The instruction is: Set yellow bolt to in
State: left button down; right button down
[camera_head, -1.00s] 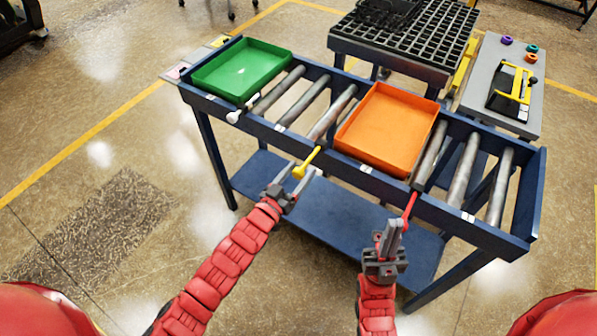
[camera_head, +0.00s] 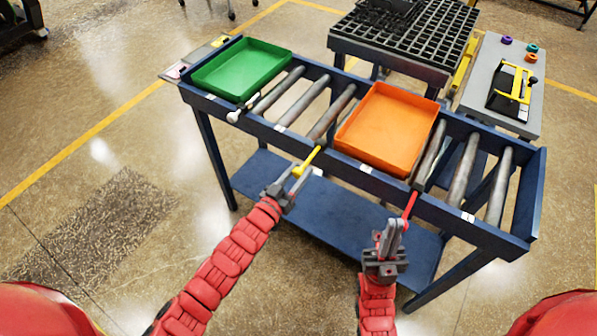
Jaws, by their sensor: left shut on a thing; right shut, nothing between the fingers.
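The yellow bolt (camera_head: 308,159) sits at the front rail of the blue roller table (camera_head: 262,122), between the green tray and the orange tray. It is a short yellow rod, and its near end is at my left gripper (camera_head: 297,178). My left gripper is shut on this end, and its fingers partly hide it. My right gripper (camera_head: 397,224) is shut and empty, below the red bolt (camera_head: 411,204) at the front rail to the right. Whether its tip touches the red bolt I cannot tell.
A white bolt (camera_head: 236,115) is at the rail's left part. A green tray (camera_head: 284,59) and an orange tray (camera_head: 393,92) lie on the rollers. A black grid rack (camera_head: 425,38) and a grey panel (camera_head: 541,98) stand behind. The floor left of the table is clear.

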aim_at(312, 154)
dwell(0.6)
pick_arm(q)
jog(key=shift+w+d+f+b, duration=0.15)
jog(key=shift+w+d+b, duration=0.1)
jog(key=shift+b, duration=0.15)
jog(key=b+x, duration=0.4)
jog(key=x, duration=0.2)
jog(key=shift+f, duration=0.1)
jog(key=shift+w+d+r+b, duration=0.15)
jog(key=shift+w+r+b, duration=0.1)
jog(key=shift+b, duration=0.1)
jog(key=shift+r, duration=0.15)
jog(key=c, duration=0.9)
grip_release()
jog(key=o, duration=0.5)
jog(key=shift+w, duration=0.15)
jog(key=shift+c, duration=0.2)
